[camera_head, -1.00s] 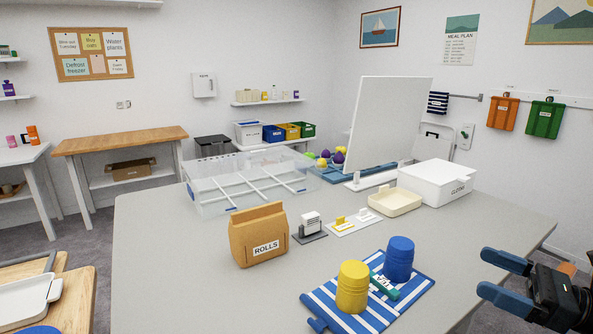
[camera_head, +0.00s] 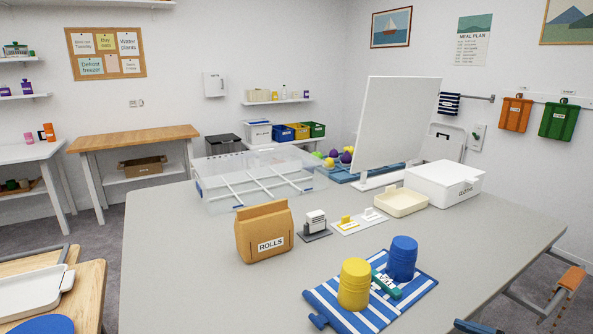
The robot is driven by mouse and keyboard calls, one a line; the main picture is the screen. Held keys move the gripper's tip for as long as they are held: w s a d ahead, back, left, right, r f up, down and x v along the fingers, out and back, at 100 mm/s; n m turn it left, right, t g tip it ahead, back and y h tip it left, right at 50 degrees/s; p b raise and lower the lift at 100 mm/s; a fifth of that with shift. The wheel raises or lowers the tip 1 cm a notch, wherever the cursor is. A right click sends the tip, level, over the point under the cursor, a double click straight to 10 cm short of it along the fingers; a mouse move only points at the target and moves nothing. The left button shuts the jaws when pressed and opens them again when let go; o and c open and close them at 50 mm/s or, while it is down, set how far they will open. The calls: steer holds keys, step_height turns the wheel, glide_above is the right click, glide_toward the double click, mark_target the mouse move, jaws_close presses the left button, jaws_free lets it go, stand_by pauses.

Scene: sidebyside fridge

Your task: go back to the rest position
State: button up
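My gripper (camera_head: 477,326) is almost wholly out of the picture. Only a blue finger part shows at the bottom edge, right of the table's near end. I cannot see whether it is open or shut, or whether it holds anything. On the grey table (camera_head: 200,290), a yellow cup (camera_head: 354,285) and a blue cup (camera_head: 402,259) stand on a blue-and-white striped mat (camera_head: 335,310). A green labelled item (camera_head: 386,285) lies between the cups.
A brown ROLLS bag (camera_head: 263,233), a clear divided bin (camera_head: 230,200), a cream tray (camera_head: 401,202) and a white lidded box (camera_head: 445,184) stand on the table. A white upright panel (camera_head: 400,125) rises behind.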

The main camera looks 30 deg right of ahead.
steer(key=s+a+f+n+g+h, duration=0.35)
steer(key=s+a+f+n, duration=0.35)
steer(key=s+a+n, duration=0.3)
steer(key=s+a+r+n+t, duration=0.4)
steer(key=s+a+r+n, duration=0.7)
steer(key=n, duration=0.7)
step_height(320, 180, up, 3)
steer(key=shift+a+r+y, duration=0.1)
steer(key=shift+a+y, duration=0.25)
